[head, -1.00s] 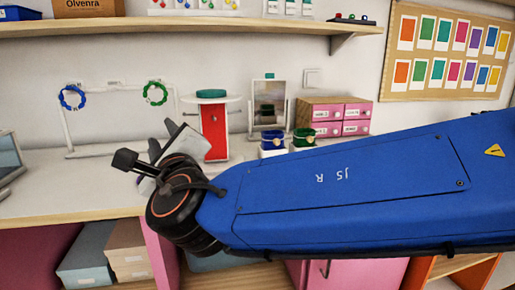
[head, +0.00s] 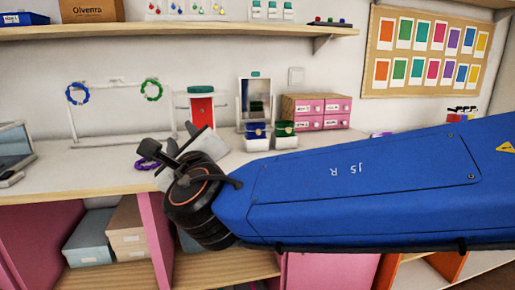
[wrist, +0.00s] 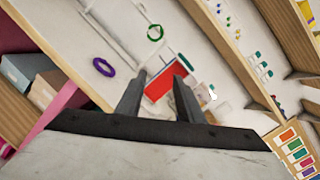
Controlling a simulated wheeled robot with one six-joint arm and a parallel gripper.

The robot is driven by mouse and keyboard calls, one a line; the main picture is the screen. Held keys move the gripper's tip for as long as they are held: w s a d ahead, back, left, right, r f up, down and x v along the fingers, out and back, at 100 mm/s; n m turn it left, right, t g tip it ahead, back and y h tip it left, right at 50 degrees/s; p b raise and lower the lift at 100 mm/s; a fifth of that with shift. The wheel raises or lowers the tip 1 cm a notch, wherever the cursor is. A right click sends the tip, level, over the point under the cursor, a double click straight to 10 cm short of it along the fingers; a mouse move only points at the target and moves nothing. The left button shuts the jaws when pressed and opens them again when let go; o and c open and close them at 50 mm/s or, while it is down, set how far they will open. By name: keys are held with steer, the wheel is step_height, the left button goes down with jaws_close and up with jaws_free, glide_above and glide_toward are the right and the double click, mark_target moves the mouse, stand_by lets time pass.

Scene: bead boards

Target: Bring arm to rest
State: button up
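My blue arm (head: 360,185) stretches across the head view from the right, over the white table. My gripper (wrist: 160,74) shows two dark fingers, spread apart with nothing between them. In the head view it hangs over the table's front part (head: 198,135), its fingers partly covered by the black wrist. A purple beaded ring (head: 147,164) lies on the table, left of the gripper; it also shows in the wrist view (wrist: 104,67). A blue ring (head: 78,94) and a green ring (head: 152,90) hang on a white rack (head: 70,125).
A red-fronted stand (head: 201,109), a mirror (head: 256,95) and a pink drawer box (head: 316,111) stand at the back. A laptop (head: 14,150) is at the left. A shelf (head: 180,31) runs above. The table between laptop and purple ring is clear.

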steer(key=w+d+f+m+g+h, duration=0.1)
steer(key=w+d+f+m+h, duration=0.25)
steer(key=d+m, duration=0.45)
steer(key=w+d+f+m+h, duration=0.3)
steer(key=d+m+h, duration=0.1)
steer(key=d, duration=0.7)
steer(key=s+d+f+m+g+h, duration=0.1)
steer(key=d+f+m+g+h, duration=0.1)
steer(key=d+f+m, duration=0.45)
steer(key=s+d+f+m+g+h, duration=0.15)
steer(key=d+m, duration=0.25)
steer(key=d, duration=0.5)
steer(key=s+d+f+m+g, duration=0.5)
steer(key=s+d+f+m, duration=0.35)
steer(key=d+m, duration=0.3)
steer(key=s+f+m+g+y, duration=0.3)
steer(key=s+f+m, duration=0.4)
steer(key=s+m, duration=0.5)
steer(key=a+m, duration=0.1)
steer(key=m, duration=0.1)
steer(key=shift+m, duration=0.3)
steer(key=shift+o, duration=0.2)
steer(key=shift+d+f, duration=0.1)
